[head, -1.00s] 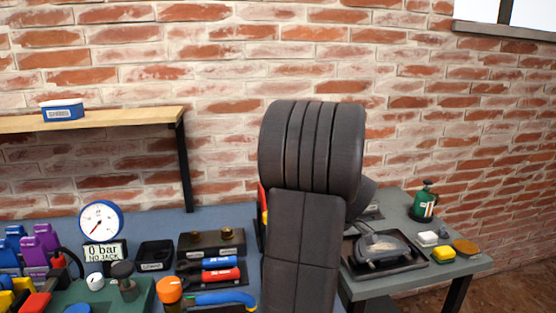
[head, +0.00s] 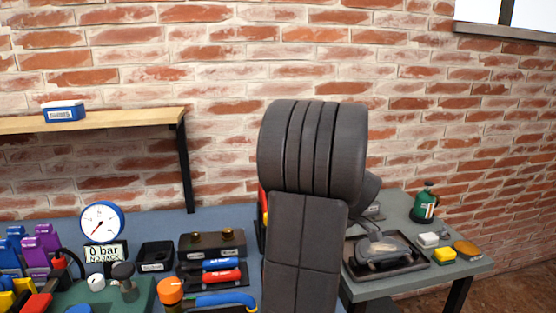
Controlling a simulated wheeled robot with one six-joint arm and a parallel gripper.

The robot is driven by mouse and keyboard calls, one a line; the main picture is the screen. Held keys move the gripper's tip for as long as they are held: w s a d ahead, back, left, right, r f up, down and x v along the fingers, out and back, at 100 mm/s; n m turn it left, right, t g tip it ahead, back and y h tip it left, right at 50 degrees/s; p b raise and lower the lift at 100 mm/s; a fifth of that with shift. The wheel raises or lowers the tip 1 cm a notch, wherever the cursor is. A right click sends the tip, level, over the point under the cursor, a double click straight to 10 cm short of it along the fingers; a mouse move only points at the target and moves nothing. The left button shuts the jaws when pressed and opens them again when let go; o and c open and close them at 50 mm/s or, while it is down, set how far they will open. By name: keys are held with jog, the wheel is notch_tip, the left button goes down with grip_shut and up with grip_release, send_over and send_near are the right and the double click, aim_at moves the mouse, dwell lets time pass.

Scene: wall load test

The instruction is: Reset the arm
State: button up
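My own dark grey arm stands upright in the middle of the head view, with a thick ribbed joint on top and a flat link below it. A smaller dark part of the arm shows behind the joint at its right.
The blue-grey bench carries a pressure gauge (head: 102,221), a "0 bar NO JACK" display (head: 105,253), a small black bin (head: 155,256) and red and blue tools (head: 222,276). A shelf (head: 140,118) holds a blue-white box (head: 64,111). A green bottle (head: 425,203) and yellow sponge (head: 444,256) stand right.

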jog(key=v, duration=1)
jog(key=x, duration=1.4)
jog(key=shift+a+f+b, duration=0.1)
jog(key=shift+f+b, duration=0.05)
jog(key=shift+b, duration=0.15)
jog(key=shift+r+m+p, duration=0.25)
jog(key=shift+m+p, duration=0.15)
jog(key=shift+p, duration=0.1)
jog(key=shift+s+r+m+t+h+p, duration=0.15)
jog(key=shift+m+t+h+p, duration=0.15)
jog(key=shift+m+p, duration=0.4)
jog(key=m+t+h+p, duration=0.1)
jog(key=m+p, duration=0.3)
jog(key=shift+a+m, duration=0.1)
jog(key=shift+m, duration=0.2)
jog(key=shift+a+m+h+p, duration=0.1)
jog(key=shift+m+h+p, duration=0.8)
jog(key=shift+m+p, duration=0.85)
jog(key=shift+f+m, duration=0.25)
jog(key=shift+m, duration=0.1)
jog(key=shift+f+m+h+b, duration=0.1)
jog(key=shift+m+h+b, duration=0.4)
jog(key=shift+m, duration=0.5)
jog(key=shift+a+m+b, duration=0.1)
jog(key=shift+m+b, duration=0.35)
jog(key=shift+m, duration=0.05)
